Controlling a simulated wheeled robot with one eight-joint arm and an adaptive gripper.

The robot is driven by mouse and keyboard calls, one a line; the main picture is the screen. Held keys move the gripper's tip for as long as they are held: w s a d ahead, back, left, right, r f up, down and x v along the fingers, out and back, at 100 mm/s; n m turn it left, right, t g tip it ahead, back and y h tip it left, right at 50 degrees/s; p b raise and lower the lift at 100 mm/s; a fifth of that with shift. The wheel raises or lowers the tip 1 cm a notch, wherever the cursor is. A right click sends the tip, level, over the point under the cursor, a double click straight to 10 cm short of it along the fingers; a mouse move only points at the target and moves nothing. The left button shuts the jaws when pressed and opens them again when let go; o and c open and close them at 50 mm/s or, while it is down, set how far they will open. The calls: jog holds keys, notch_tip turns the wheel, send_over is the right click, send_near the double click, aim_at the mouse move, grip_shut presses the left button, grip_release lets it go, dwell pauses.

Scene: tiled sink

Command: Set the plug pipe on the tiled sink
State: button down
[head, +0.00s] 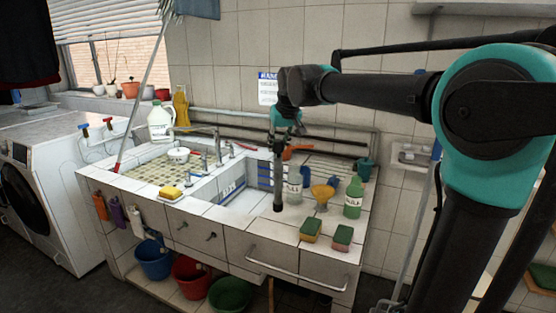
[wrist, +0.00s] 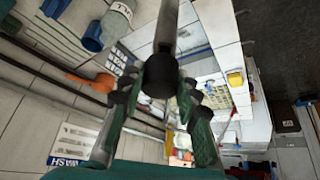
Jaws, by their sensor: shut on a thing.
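The plug pipe (head: 278,188) is a dark, slender tube held upright over the right part of the tiled sink (head: 222,214). My gripper (head: 277,145) is above the counter, shut on the pipe's upper part. In the wrist view, the green fingers of my gripper (wrist: 160,90) stand on both sides of the plug pipe (wrist: 167,35), which shows a black end close to the camera and a grey shaft. The pipe's lower end appears near the counter beside the white basin (head: 243,200). I cannot tell whether it touches.
A clear bottle (head: 294,186), yellow funnel (head: 322,194), green bottle (head: 353,198) and two sponges (head: 311,230) (head: 342,237) stand right of the pipe. An orange item (head: 296,149) lies behind. A faucet (head: 217,148) is left. Buckets (head: 191,277) stand below.

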aim_at(279, 153)
jog(key=shift+f, duration=2.65)
jog(key=c, duration=1.1)
grip_release()
jog(key=shift+f, duration=0.1)
jog(key=v, duration=1.2)
jog(key=s+d+f+m, duration=0.1)
jog(key=s+d+f, duration=0.3)
jog(key=f, duration=0.5)
jog(key=s+d+f+m+h, duration=0.1)
jog(key=s+d+f, duration=0.3)
jog(key=d+f, duration=0.5)
jog(key=s+d+f+m+h, duration=0.1)
jog(key=s+d+f, duration=0.3)
jog(key=f, duration=0.5)
jog(key=shift+s+d+f+m+g, duration=0.15)
jog(key=shift+d+f+m+g, duration=0.05)
jog(key=shift+d, duration=0.4)
jog(key=shift+s+d+f+m+g, duration=0.2)
jog(key=shift+d, duration=0.4)
jog(key=shift+m+h, duration=0.3)
jog(key=shift+m, duration=0.3)
jog(key=s+d+f, duration=0.1)
jog(key=s+f, duration=0.1)
jog(key=s, duration=0.1)
jog(key=s+d+f, duration=0.1)
jog(key=s+f, duration=0.2)
jog(key=s+d+f, duration=0.2)
jog(key=s+f, duration=0.1)
jog(key=shift+s+f, duration=0.1)
